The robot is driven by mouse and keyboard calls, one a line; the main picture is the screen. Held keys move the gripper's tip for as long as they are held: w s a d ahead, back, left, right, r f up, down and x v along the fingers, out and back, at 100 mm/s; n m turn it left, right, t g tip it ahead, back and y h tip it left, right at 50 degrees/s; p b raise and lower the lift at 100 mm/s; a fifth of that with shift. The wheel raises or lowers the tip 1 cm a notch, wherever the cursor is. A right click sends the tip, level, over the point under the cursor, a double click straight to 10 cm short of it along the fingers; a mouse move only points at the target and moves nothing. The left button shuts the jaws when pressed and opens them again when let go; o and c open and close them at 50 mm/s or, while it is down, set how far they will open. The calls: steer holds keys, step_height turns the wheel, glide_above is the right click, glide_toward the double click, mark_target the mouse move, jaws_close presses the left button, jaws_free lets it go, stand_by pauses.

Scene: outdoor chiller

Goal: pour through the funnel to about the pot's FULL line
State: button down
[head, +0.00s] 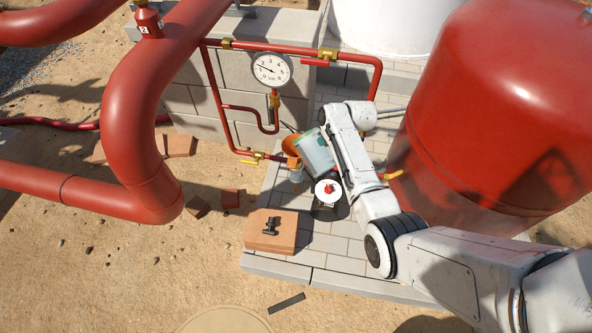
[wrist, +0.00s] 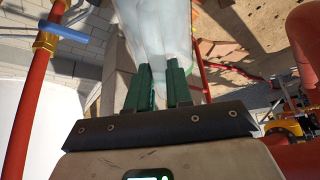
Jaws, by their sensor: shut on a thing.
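A translucent whitish jug (head: 314,153) is tilted beside an orange funnel (head: 290,145). It fills the top middle of the wrist view (wrist: 157,28). My gripper (wrist: 165,80) has its green fingers shut on the jug's near part; in the head view the fingers are mostly hidden by the arm. The funnel sits at the jug's left, above a small pot-like vessel (head: 296,174) on the paving. The vessel's FULL line and its liquid level are too small to read. I cannot tell whether liquid is flowing.
A dark pot with a white top and red knob (head: 327,188) stands just in front. A brown block with a black fitting (head: 271,231) lies front left. Red pipes with a gauge (head: 271,70) run behind. A large red tank (head: 480,110) stands right.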

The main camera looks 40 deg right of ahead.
steer(key=shift+r, duration=0.1)
steer(key=shift+w+r, duration=0.1)
steer(key=shift+w, duration=0.05)
stand_by(0.5)
steer(key=s+f+t+b, duration=0.1)
steer(key=s+f, duration=0.1)
steer(key=s+f+t+b, duration=0.1)
steer(key=f+b, duration=0.1)
steer(key=shift+s+a+f+t, duration=0.1)
steer(key=shift+s+f+t, duration=0.15)
steer(key=shift+s+t, duration=0.15)
steer(key=s+f+t+b, duration=0.3)
steer(key=f+t+b, duration=0.2)
steer(key=b, duration=1.1)
step_height(320, 180, down, 3)
steer(key=shift+r+h, duration=0.15)
steer(key=shift+h, duration=0.15)
